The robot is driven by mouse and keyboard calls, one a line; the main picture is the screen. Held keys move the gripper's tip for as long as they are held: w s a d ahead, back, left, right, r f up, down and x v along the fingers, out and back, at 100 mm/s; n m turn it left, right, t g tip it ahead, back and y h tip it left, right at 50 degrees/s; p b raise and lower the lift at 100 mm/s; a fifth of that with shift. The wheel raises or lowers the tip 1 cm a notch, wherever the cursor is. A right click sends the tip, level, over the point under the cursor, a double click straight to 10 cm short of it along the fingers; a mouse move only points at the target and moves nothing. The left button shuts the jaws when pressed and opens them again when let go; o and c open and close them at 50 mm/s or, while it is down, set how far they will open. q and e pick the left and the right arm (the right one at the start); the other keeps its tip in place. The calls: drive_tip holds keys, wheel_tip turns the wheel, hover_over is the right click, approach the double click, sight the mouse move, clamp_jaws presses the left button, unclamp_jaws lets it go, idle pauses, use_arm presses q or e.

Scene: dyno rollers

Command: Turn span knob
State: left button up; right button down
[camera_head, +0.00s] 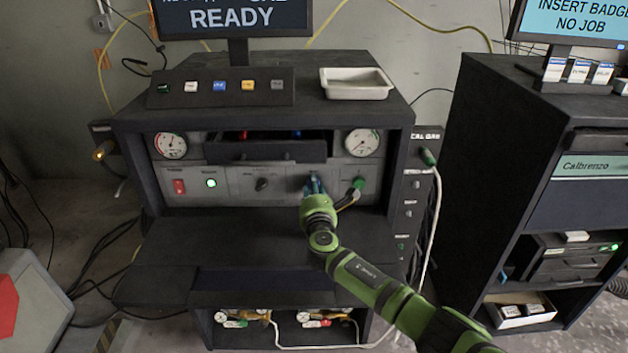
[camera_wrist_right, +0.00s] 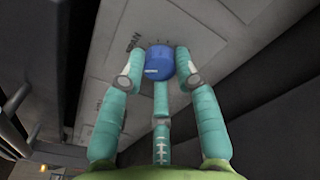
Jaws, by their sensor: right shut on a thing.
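The span knob (camera_wrist_right: 159,62) is a blue round knob on the grey panel, beside the printed word SPAN in the right wrist view. My right gripper (camera_wrist_right: 158,68) has its teal fingers closed around the knob, one on each side and one below. In the head view my right gripper (camera_head: 313,187) reaches the front panel (camera_head: 235,184) between the dark knob (camera_head: 262,184) and the green button (camera_head: 358,183). The span knob is mostly hidden there behind the fingers. My left gripper is in neither view.
Two round gauges (camera_head: 171,146) (camera_head: 363,142) flank a dark drawer (camera_head: 265,150) above the panel. A red switch (camera_head: 179,187) and a lit green lamp (camera_head: 211,183) are at left. A dark shelf (camera_head: 230,240) juts out below. A white hose (camera_head: 436,220) hangs at right.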

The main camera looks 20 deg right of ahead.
drive_tip(key=shift+r+n+p, duration=0.2)
drive_tip(key=shift+n+p, duration=1.45)
drive_tip(key=shift+n, duration=0.55)
drive_tip(key=c, duration=0.9)
unclamp_jaws()
drive_tip(key=shift+f, duration=0.1)
drive_tip(key=shift+s+a, duration=0.15)
drive_tip(key=shift+s, duration=0.4)
drive_tip(key=v, duration=1)
drive_tip(key=shift+s+a+r, duration=0.1)
drive_tip(key=shift+s+r, duration=0.1)
drive_tip(key=shift+s, duration=0.2)
